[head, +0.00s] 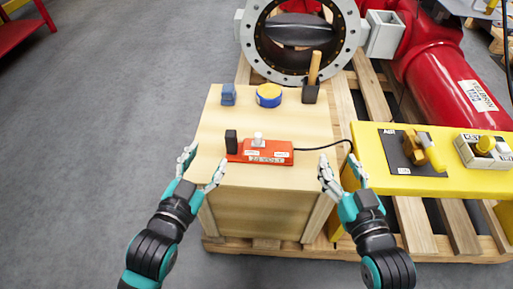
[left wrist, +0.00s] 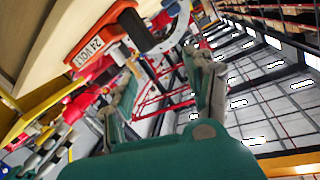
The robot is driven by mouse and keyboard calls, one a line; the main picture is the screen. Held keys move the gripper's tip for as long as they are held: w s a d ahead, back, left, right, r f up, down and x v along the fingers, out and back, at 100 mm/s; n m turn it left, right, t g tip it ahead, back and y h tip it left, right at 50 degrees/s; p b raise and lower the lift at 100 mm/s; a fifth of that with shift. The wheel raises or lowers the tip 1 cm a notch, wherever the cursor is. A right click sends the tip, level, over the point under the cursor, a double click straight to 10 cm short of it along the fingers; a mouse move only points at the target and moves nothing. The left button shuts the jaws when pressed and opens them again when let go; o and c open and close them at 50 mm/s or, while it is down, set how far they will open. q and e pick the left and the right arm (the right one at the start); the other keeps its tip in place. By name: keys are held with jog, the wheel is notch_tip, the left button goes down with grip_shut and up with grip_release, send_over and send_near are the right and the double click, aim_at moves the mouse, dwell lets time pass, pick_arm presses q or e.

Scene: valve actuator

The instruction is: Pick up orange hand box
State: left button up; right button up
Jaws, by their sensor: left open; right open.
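The orange hand box (head: 262,151) lies on the wooden crate top (head: 210,125) near its front edge. It has a white knob on top, a label on its front, and a black cable leaving its right end. It also shows in the left wrist view (left wrist: 100,35), with a label on its side. My left gripper (head: 203,167) is open and empty, to the left of the box at the crate's front left edge. It also shows in the left wrist view (left wrist: 165,95). My right gripper (head: 344,172) is open and empty, to the right of the box beyond the crate's right edge.
A black block (head: 231,142) stands at the box's left end. A blue block (head: 228,95), a blue-yellow round item (head: 269,95) and a wooden-handled tool (head: 312,80) stand at the back. A yellow bench (head: 390,183) is close on the right. A grey flanged valve (head: 256,50) stands behind.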

aim_at(230, 143)
pick_arm(q)
jog(key=d+f+m+t+y, duration=0.1)
jog(key=d+f+m+y, duration=0.1)
jog(key=m, duration=1.3)
jog(key=d+f+m+t+y, duration=0.1)
jog(key=f+m, duration=0.1)
jog(key=m, duration=1.3)
jog(key=w, duration=0.5)
jog(key=shift+w+d+f, duration=0.15)
jog(key=shift+w, duration=0.1)
jog(key=shift+w+d+f, duration=0.1)
jog(key=shift+w, duration=1.3)
jog(key=shift+w+d, duration=0.1)
jog(key=shift+w, duration=1.25)
grip_shut()
